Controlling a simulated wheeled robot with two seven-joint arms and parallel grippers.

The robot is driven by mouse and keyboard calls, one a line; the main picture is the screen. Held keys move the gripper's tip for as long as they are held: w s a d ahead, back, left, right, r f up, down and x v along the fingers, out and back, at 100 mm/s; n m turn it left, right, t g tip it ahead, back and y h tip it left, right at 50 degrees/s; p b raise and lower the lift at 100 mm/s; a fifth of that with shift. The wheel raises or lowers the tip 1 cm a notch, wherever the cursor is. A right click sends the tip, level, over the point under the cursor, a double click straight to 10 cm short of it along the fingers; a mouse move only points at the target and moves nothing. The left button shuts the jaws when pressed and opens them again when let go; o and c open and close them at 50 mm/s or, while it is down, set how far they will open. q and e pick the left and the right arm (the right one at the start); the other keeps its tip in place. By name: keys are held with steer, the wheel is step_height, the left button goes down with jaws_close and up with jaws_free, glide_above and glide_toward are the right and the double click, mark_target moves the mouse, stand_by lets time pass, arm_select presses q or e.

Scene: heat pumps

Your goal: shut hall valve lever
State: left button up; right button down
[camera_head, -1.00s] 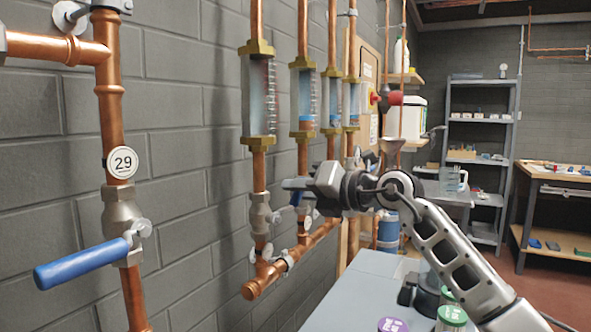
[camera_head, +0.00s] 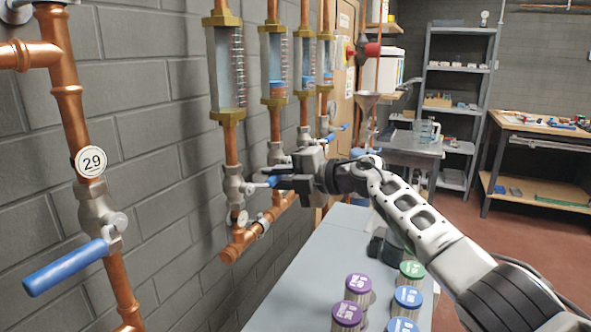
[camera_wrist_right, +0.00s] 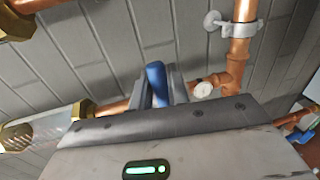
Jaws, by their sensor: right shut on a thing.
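My right gripper (camera_head: 280,174) is shut on a blue valve lever (camera_head: 264,183) on the left pipe of the row below the glass flow tubes. In the right wrist view the blue lever (camera_wrist_right: 156,84) stands between the two fingers. The lever's valve body (camera_head: 234,186) is grey metal, and the lever sticks out from the wall side toward the gripper. The fingers hide part of the lever. No name for this valve is legible. My left gripper is not in view.
Neighbouring valves (camera_head: 276,153) stand close behind the gripper. A copper cross pipe (camera_head: 240,243) runs below it. A grey bench (camera_head: 310,272) to the right carries several jars with coloured lids (camera_head: 358,284). Shelving (camera_head: 456,90) and a worktable (camera_head: 545,128) are farther back.

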steer(key=shift+a+f+m, duration=0.1)
steer(key=shift+f+m, duration=0.1)
steer(key=shift+m, duration=0.1)
steer(key=c, duration=1.4)
jaws_free()
